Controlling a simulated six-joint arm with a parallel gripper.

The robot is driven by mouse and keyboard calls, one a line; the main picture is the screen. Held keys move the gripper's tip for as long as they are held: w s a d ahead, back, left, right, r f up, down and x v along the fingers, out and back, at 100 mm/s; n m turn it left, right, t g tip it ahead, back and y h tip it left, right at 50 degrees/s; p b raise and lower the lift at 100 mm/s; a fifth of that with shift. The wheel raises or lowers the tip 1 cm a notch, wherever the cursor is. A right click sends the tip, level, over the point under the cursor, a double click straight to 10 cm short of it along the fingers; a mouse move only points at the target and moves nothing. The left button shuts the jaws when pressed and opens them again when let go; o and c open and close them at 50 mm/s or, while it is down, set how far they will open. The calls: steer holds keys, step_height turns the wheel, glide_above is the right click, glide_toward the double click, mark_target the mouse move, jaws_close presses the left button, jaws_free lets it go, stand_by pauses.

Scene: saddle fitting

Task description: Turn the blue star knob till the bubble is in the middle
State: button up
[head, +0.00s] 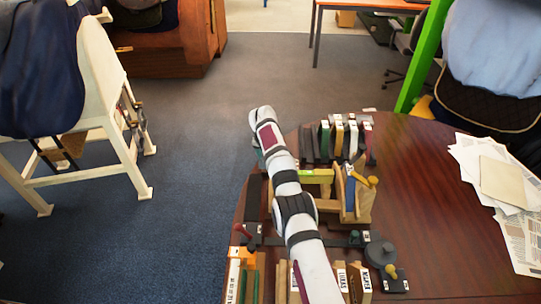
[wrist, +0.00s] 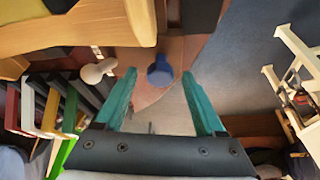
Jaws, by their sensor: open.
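My gripper (wrist: 159,88) is open. Its two teal fingers are spread either side of the knob in the picture, with a gap on each side. I cannot tell how far the knob is from the fingertips in depth. In the head view, my arm crosses the wooden fixture (head: 357,205), and I cannot make out the star knob there. A lime-green bar (head: 315,173) on the fixture may be the level; no bubble can be made out.
A pale knob (wrist: 97,71) stands left of the blue one. A row of coloured upright pieces (head: 338,140) stands behind the fixture. A yellow knob (head: 372,181) is at its right. Papers (head: 500,185) lie on the table's (head: 430,210) right; the table between is clear.

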jaws_close()
steer(key=n+y, duration=0.1)
steer(key=n, duration=0.1)
steer(key=n+y, duration=0.1)
steer(key=n, duration=0.1)
steer(key=shift+w+d+n, duration=0.15)
steer(key=shift+n, duration=0.25)
jaws_free()
steer(key=shift+r, duration=0.1)
steer(key=v, duration=1.5)
steer(key=shift+r, duration=0.35)
